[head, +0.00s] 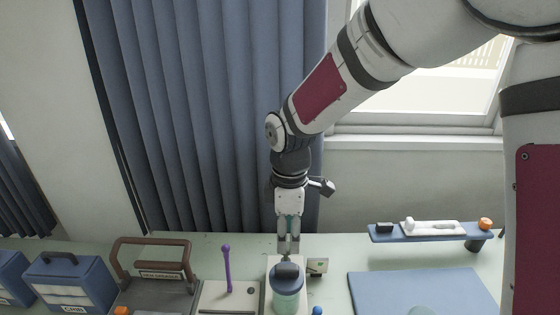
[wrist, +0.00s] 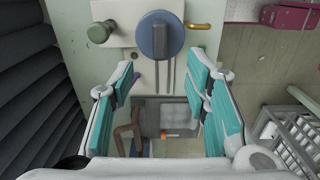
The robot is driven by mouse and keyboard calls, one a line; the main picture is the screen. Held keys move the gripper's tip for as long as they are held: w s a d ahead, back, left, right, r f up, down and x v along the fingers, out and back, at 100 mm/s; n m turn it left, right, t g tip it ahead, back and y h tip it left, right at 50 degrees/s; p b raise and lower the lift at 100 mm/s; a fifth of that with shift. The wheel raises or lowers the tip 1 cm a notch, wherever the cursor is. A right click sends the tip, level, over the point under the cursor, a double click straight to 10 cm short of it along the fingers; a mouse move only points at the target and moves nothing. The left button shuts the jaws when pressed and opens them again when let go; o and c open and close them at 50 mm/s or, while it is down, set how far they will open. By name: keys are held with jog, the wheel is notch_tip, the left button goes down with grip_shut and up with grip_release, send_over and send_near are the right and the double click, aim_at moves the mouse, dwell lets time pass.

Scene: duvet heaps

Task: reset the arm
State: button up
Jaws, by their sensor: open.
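My arm reaches in from the upper right in the head view and bends down over the table. My gripper (head: 288,243) points down just above and behind a teal cup with a dark lid (head: 287,284). In the wrist view my gripper (wrist: 160,88) shows its teal-padded fingers spread wide apart, with nothing held between them. Whether the fingertips touch the cup cannot be told from the head view.
A purple stick (head: 227,270) stands left of the cup. A brown-handled carrier (head: 152,265) and blue boxes (head: 70,283) stand further left. A blue mat (head: 420,288) and a small raised shelf (head: 430,233) are at right. A blue curtain (head: 210,110) hangs behind.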

jog(key=s+d+r+m+t+b, duration=0.1)
jog(key=s+d+r+m+t, duration=0.3)
jog(key=d+r+m, duration=0.45)
jog(key=s+d+r+m, duration=0.3)
jog(key=s+m, duration=0.1)
jog(key=s, duration=0.2)
jog(key=s+d+r+m+t+b, duration=0.1)
jog(key=s+d+r+m, duration=0.2)
jog(key=s+d+m, duration=0.1)
jog(key=shift+s+d+m+t+b, duration=0.3)
jog(key=shift+s+m, duration=0.25)
jog(key=shift+s, duration=0.35)
jog(key=shift+r, duration=0.1)
